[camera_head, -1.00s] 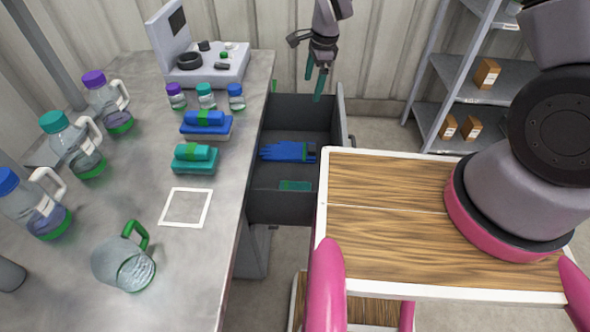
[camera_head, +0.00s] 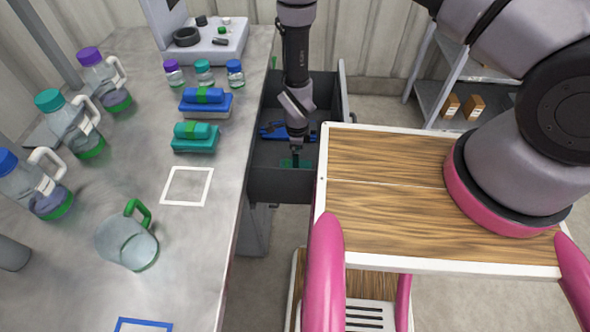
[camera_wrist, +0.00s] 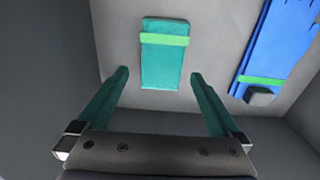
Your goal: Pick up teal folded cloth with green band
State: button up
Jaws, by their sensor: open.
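The teal folded cloth with a green band (camera_wrist: 162,66) lies flat on the drawer floor in the wrist view, ahead of my fingers and roughly between their lines. In the head view a small part of this cloth (camera_head: 286,163) shows beside my gripper (camera_head: 296,158), which reaches down into the open drawer. In the wrist view my gripper (camera_wrist: 158,85) has its two teal fingers spread wide with nothing between them. The fingers appear apart from the cloth. My arm hides part of the drawer's contents in the head view.
The grey drawer (camera_head: 280,185) has walls close around my gripper. Blue gloves with a green band (camera_wrist: 272,50) lie to the right of the cloth. On the counter are a teal folded stack (camera_head: 195,145), a blue stack (camera_head: 205,110) and several jugs. A wooden-topped cart (camera_head: 390,190) stands right.

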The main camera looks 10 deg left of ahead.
jog(key=f, duration=0.7)
jog(key=shift+w+a+f, duration=0.1)
jog(key=shift+w+a, duration=0.05)
jog(key=shift+a, duration=0.05)
jog(key=c, duration=1.2)
jog(key=shift+w+r, duration=0.25)
jog(key=shift+r, duration=0.4)
jog(key=shift+c, duration=0.2)
notch_tip(320, 180, up, 6)
jog(key=shift+f, duration=0.15)
jog(key=w, duration=1.9)
jog(key=shift+w+a, duration=0.25)
jog(key=shift+a, duration=0.05)
